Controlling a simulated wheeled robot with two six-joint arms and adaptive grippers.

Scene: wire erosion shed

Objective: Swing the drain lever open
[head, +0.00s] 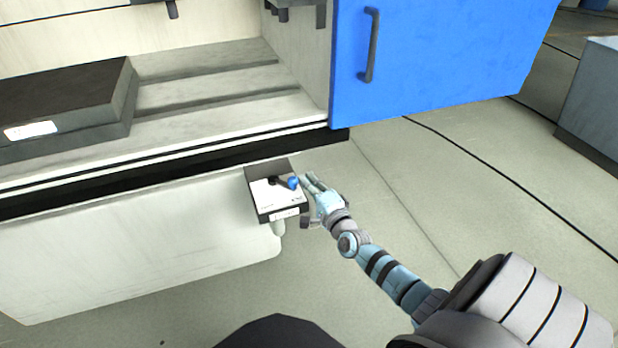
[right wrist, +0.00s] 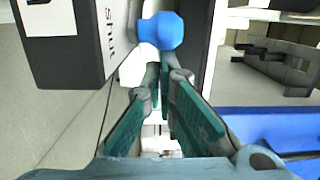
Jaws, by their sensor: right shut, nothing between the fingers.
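The drain lever is a short dark arm with a blue knob (head: 293,182) on top of a black-and-white box (head: 265,203) at the machine's front edge. It points right, toward my right gripper (head: 307,181). In the right wrist view the blue knob (right wrist: 162,31) shows just beyond my fingertips (right wrist: 164,76), beside lettering that seems to read SHUT. My right gripper is shut and empty, close to the right of the knob; I cannot tell whether they touch. My left gripper is not in view.
A blue door panel (head: 440,50) with a dark handle hangs behind and right of the lever. A dark block (head: 70,95) lies on the machine's bed at the left. A grey cabinet (head: 592,105) stands far right. The floor (head: 400,180) right of the box is mostly clear, with a dark cable.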

